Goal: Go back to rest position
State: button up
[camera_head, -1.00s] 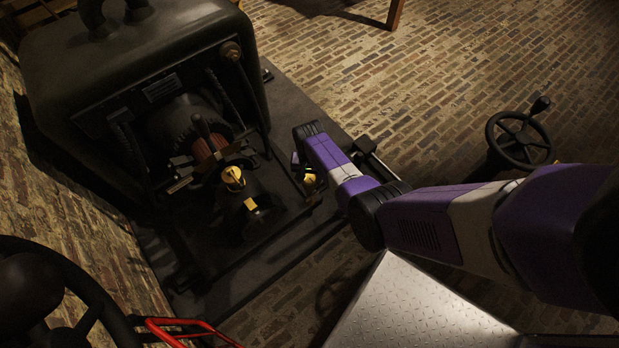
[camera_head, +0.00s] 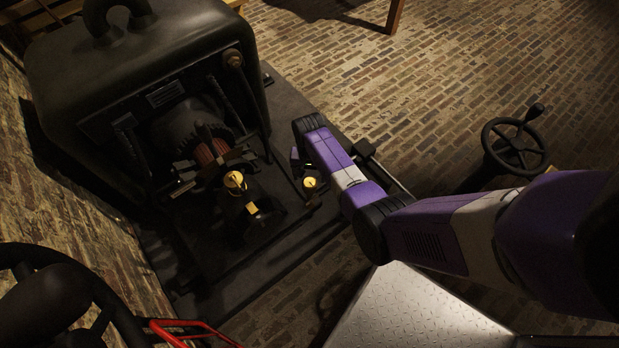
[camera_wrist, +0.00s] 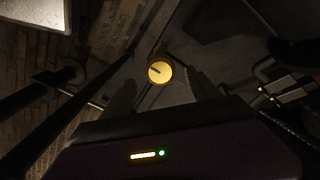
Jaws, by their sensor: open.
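My gripper (camera_wrist: 160,84) shows in the wrist view as two dark fingers standing apart, with nothing held between them. A round yellow-topped jar (camera_wrist: 159,71) lies beyond the gap between the fingers. In the head view, a yellow-capped jar (camera_head: 310,183) stands just below and beside my purple wrist link, apart from it. The fingers are mostly hidden by the arm there.
The machine sits on a dark base plate (camera_head: 225,290). A black handwheel (camera_head: 515,145) stands at the right. A dark wheel (camera_head: 60,300) and red tubing (camera_head: 185,330) are at lower left. A metal tread plate (camera_head: 410,315) is at the bottom. Brick floor is open at upper right.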

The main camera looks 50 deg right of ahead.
jog(key=shift+r, duration=1.15)
jog(key=w+d+r+n+t+h, duration=0.2)
jog(key=w+d+r+t, duration=0.25)
jog(key=w, duration=0.35)
notch_tip(320, 180, up, 6)
jog(key=a+n+t+h, duration=0.1)
jog(key=n+t+h, duration=0.2)
jog(key=t, duration=0.1)
jog(key=s+a+r+n+t+y, duration=0.2)
jog(key=s+a+r+n+t, duration=0.15)
jog(key=s+a+r, duration=0.9)
jog(key=s+a+r+n+t+y, duration=0.25)
jog(key=s+a+r+t, duration=0.25)
jog(key=s+a+r, duration=0.75)
jog(key=s+n+g, duration=0.1)
jog(key=s+g, duration=0.1)
jog(key=s, duration=0.6)
jog(key=shift+d+r+p, duration=0.4)
